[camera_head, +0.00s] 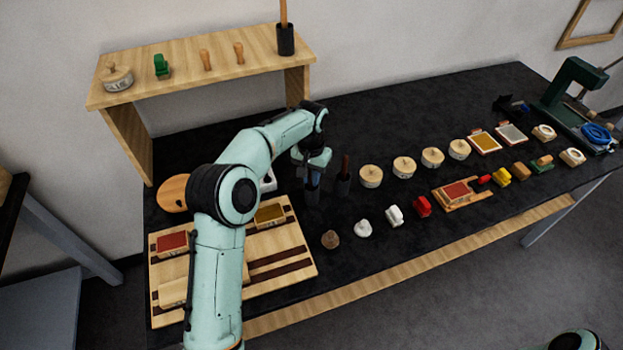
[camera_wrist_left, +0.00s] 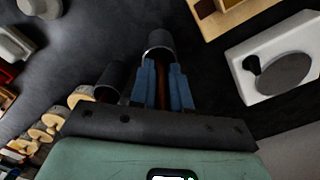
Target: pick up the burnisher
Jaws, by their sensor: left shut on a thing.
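My left gripper (camera_head: 314,178) points down over a dark cup (camera_head: 312,197) in the middle of the table. In the left wrist view its blue fingers (camera_wrist_left: 163,88) are shut on a slim brown handle, which I take to be the burnisher (camera_wrist_left: 164,92). The handle runs toward the mouth of the cup (camera_wrist_left: 159,42); its far end is hidden there. In the head view the fingers hide most of the handle. A second dark cup (camera_head: 343,186) with a brown handle (camera_head: 345,164) stands close on the right. My right gripper is out of view.
A wooden board (camera_head: 295,262) with coloured pads lies at the left, behind my arm. Round wooden-lidded pots (camera_head: 371,177) and small coloured pieces run in rows to the right. A wooden shelf (camera_head: 220,65) stands behind. A green press (camera_head: 566,90) is at the far right.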

